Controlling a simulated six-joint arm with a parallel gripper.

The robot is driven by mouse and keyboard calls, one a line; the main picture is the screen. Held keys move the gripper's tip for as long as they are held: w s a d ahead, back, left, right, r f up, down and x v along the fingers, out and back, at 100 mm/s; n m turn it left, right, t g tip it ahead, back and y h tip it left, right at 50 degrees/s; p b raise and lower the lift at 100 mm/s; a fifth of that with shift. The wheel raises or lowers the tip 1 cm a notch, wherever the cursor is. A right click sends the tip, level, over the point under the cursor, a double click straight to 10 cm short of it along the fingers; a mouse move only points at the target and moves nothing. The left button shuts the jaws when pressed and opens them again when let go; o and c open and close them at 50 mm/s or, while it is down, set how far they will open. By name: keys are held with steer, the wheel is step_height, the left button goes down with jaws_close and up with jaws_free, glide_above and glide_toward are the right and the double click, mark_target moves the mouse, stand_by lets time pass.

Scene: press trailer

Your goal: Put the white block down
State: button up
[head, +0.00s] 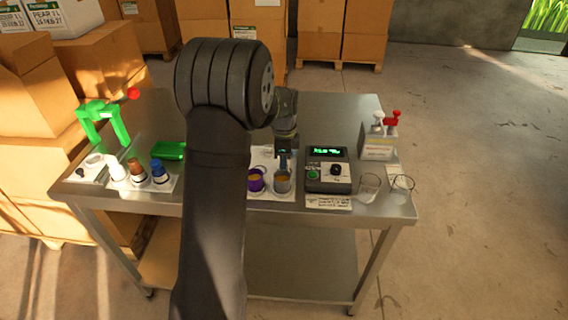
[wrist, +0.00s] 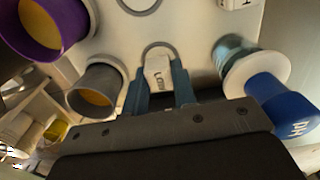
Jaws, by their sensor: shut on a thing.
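My gripper (wrist: 160,88) shows in the wrist view with its two blue fingers closed on the sides of a small white block (wrist: 158,66). The block has dark lettering. Its far end lies over a grey-rimmed round spot on a pale surface; I cannot tell whether it touches that surface. In the head view my gripper (head: 284,158) points down over the grey cup (head: 282,182) area, and the white block cannot be made out there.
In the wrist view, the purple cup (wrist: 76,30) and grey cup stand left, and a blue-capped bottle (wrist: 290,112) right. In the head view, a control box (head: 328,172), clear glasses (head: 370,182), bottles (head: 137,170) and a green press (head: 103,118) stand on the metal table (head: 345,110).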

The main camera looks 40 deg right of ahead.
steer(key=shift+f, duration=0.55)
steer(key=shift+f, duration=0.15)
steer(key=o, duration=1)
step_height(320, 180, up, 12)
steer(key=shift+r, duration=0.15)
step_height(320, 180, down, 12)
steer(key=shift+f, duration=0.15)
steer(key=shift+r, duration=2.05)
